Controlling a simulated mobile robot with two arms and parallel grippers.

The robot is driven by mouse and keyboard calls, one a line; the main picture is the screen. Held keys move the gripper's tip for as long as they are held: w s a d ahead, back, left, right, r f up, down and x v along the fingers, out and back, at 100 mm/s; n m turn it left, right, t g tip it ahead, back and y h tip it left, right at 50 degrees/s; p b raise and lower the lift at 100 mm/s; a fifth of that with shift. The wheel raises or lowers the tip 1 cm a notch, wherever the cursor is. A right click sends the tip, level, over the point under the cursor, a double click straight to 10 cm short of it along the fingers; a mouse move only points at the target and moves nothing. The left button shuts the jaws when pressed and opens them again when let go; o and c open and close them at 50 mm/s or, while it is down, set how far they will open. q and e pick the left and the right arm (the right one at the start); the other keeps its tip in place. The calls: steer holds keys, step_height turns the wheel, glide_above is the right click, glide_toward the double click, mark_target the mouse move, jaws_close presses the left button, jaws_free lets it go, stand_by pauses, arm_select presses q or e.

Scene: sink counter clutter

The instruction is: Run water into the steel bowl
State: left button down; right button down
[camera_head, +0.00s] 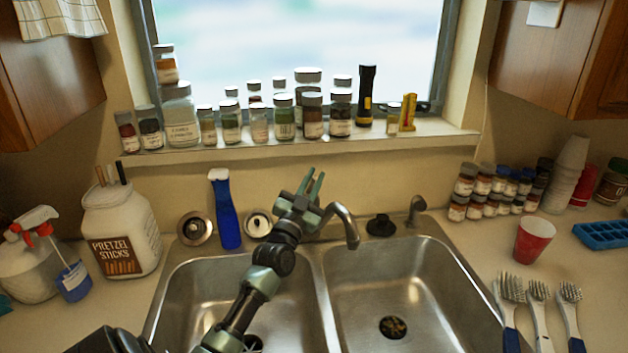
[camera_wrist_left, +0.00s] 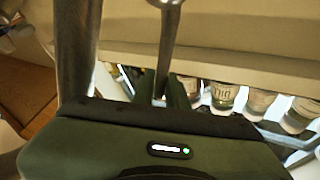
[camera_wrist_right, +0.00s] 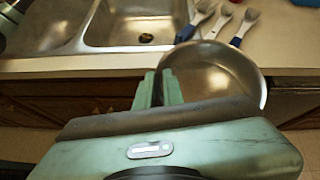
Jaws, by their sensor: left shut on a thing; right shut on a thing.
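The steel bowl (camera_wrist_right: 222,72) shows only in the right wrist view, in front of the counter edge. My right gripper (camera_wrist_right: 159,88) is shut on its left rim; the bowl's inside looks empty. My left gripper (camera_head: 313,182) is behind the sink at the faucet. In the left wrist view its fingers are shut on the faucet lever (camera_wrist_left: 168,45), a thin metal stem. The curved faucet spout (camera_head: 345,222) points over the right basin (camera_head: 385,270), and no water stream shows below it. The spout is also large in the left wrist view (camera_wrist_left: 78,45). My right gripper is outside the head view.
A blue bottle (camera_head: 225,210) stands left of the faucet. A red cup (camera_head: 534,240) and several brushes (camera_head: 540,295) are on the right counter. Jars line the window sill (camera_head: 300,146). The right basin is clear, with an open drain (camera_head: 393,327).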

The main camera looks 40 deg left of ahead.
steer(key=shift+r, duration=0.1)
arm_select(q)
steer(key=p, duration=0.2)
steer(key=r+n+g+p, duration=0.1)
steer(key=p, duration=0.2)
steer(key=shift+w+a, duration=0.25)
steer(key=shift+a, duration=0.1)
arm_select(e)
step_height(320, 180, up, 5)
steer(key=shift+f, duration=0.1)
arm_select(q)
steer(key=shift+a+f+p, duration=0.15)
steer(key=shift+p, duration=0.2)
arm_select(e)
steer(key=shift+r, duration=0.35)
arm_select(q)
steer(key=shift+f, duration=0.1)
arm_select(e)
steer(key=shift+f, duration=0.1)
arm_select(q)
steer(key=c, duration=1.4)
jaws_free()
